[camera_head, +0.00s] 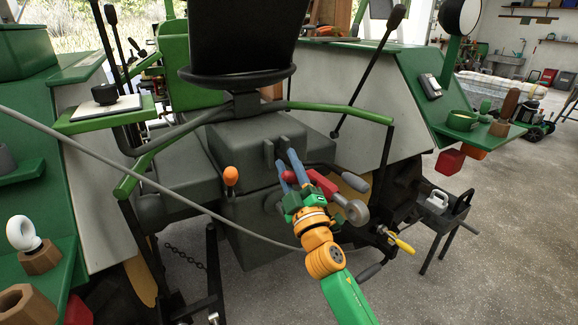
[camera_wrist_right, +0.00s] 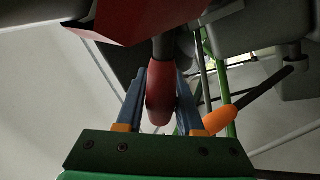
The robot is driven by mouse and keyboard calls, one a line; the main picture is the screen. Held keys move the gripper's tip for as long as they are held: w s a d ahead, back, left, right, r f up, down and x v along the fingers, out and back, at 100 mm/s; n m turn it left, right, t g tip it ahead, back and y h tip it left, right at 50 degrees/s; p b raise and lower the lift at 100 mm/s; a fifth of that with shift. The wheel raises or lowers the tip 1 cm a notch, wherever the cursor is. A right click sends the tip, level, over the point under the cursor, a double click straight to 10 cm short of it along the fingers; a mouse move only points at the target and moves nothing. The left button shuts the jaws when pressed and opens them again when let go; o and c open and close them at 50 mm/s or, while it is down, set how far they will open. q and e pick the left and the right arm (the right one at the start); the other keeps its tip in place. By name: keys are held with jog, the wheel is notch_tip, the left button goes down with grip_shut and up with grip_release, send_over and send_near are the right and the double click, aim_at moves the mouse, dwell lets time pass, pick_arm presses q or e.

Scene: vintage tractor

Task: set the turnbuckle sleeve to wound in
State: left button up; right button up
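The turnbuckle sleeve appears to be the red body (camera_head: 322,186) with a grey ring end (camera_head: 356,212), at the rear middle of the tractor. A red block (camera_wrist_right: 140,18) with a rounded red handle (camera_wrist_right: 160,92) on a short grey stem shows in the wrist view. My right gripper (camera_head: 291,166) reaches up from below beside the red body. In the wrist view its blue fingers (camera_wrist_right: 160,98) stand on both sides of the red handle, with hardly any gap, and look shut on it. The sleeve's thread is hidden. My left gripper is out of view.
An orange knob (camera_head: 231,175) on a lever stands left of my right gripper; an orange tip (camera_wrist_right: 220,118) shows close to the right finger. A grey cable (camera_head: 150,180) crosses in front. The tractor seat (camera_head: 240,45) is above.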

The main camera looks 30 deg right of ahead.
aim_at(295, 183)
jog(key=o, duration=0.3)
jog(key=b+v, duration=0.1)
jog(key=v, duration=0.6)
jog(key=shift+f, duration=0.1)
